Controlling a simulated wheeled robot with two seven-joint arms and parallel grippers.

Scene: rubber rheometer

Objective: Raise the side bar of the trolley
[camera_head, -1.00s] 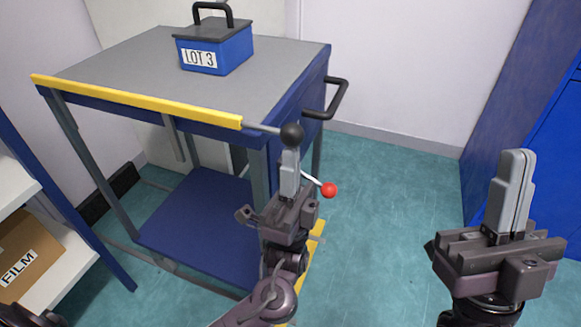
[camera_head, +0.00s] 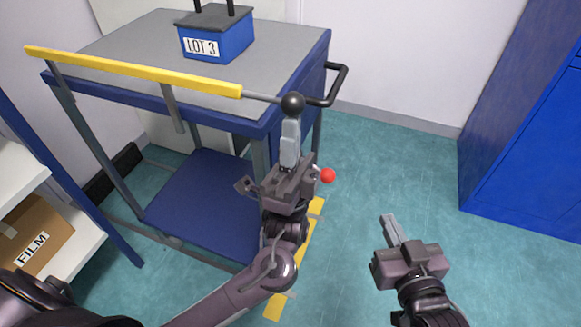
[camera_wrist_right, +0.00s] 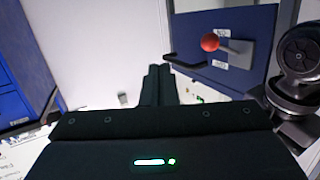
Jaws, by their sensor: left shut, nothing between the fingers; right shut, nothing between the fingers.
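The trolley (camera_head: 290,42) has a grey top, a blue frame and a lower blue shelf. Its yellow side bar (camera_head: 140,72) runs along the near long edge, held above the tabletop edge on grey posts. A rod at its right end carries a black ball knob (camera_head: 293,104). My left gripper (camera_head: 291,125) is shut and upright, its tips right under the knob and seemingly touching it. A red ball (camera_head: 328,175) sits beside that gripper; the right wrist view shows this ball (camera_wrist_right: 210,42) on a lever at the trolley's end. My right gripper (camera_head: 391,230) is shut and empty over open floor.
A blue box marked LOT 3 (camera_head: 217,41) stands on the trolley. A black push handle (camera_head: 337,85) juts from its right end. Shelving with a FILM carton (camera_head: 35,238) is at left, a blue cabinet (camera_head: 520,170) at right. Floor between is clear.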

